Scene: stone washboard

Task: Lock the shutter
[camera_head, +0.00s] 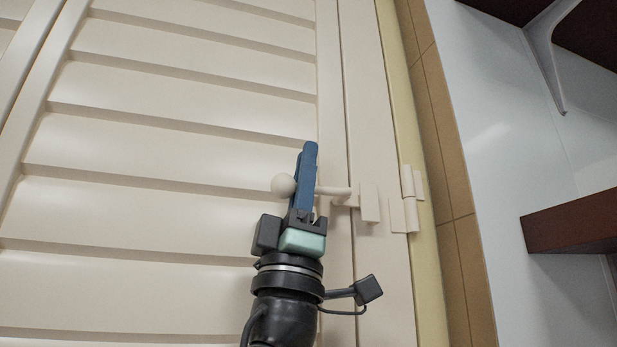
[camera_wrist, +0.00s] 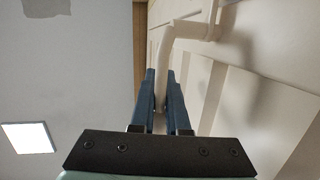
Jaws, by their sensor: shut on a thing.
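The cream louvred shutter (camera_head: 180,140) fills the left and middle of the head view and appears shut. Its latch has a round knob (camera_head: 283,186), a thin bar (camera_head: 335,191) and a bracket (camera_head: 369,203) near the shutter's right edge. My gripper (camera_head: 307,160) points up, with its blue fingers across the latch bar just right of the knob. In the wrist view my gripper (camera_wrist: 162,82) is shut on the bent cream latch handle (camera_wrist: 166,48), which runs between the fingers. The fingers hide part of the bar in the head view.
A hinge (camera_head: 409,198) sits on the frame right of the latch. Further right are a tan tiled edge (camera_head: 445,150), a pale wall (camera_head: 490,130) and a dark red-brown shelf (camera_head: 572,222). A bright ceiling panel (camera_wrist: 28,138) shows in the wrist view.

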